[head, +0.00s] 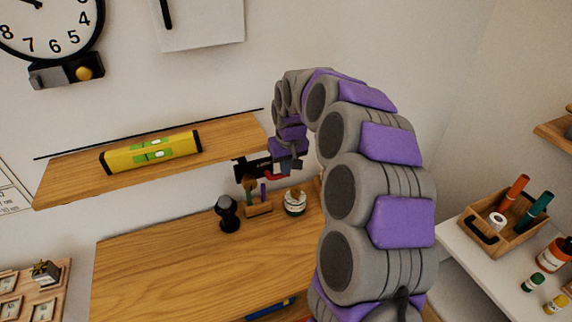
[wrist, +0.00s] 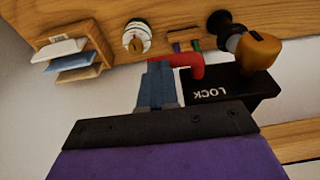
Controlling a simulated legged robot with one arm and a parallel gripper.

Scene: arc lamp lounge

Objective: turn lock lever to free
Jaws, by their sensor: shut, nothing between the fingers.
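The lock is a black box marked LOCK (wrist: 222,93) on the wall, with a brown-orange knob (wrist: 254,50) at its far right in the wrist view. A red lever (wrist: 188,66) sticks out from the box toward the left and bends. My gripper (wrist: 158,68) is shut and empty, its blue-grey fingertips close beside the lever's left end. Whether they touch it I cannot tell. In the head view the black box (head: 248,168) and a bit of the red lever (head: 277,176) show at the arm's end. The fingers are not clear there.
Below the lock, the wooden desk (head: 160,270) holds a black stamp (head: 228,213), a small pen stand (head: 259,210) and a jar (head: 295,203). A shelf (head: 80,180) with a yellow level (head: 150,151) is to the left. A letter tray (wrist: 98,38) shows in the wrist view.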

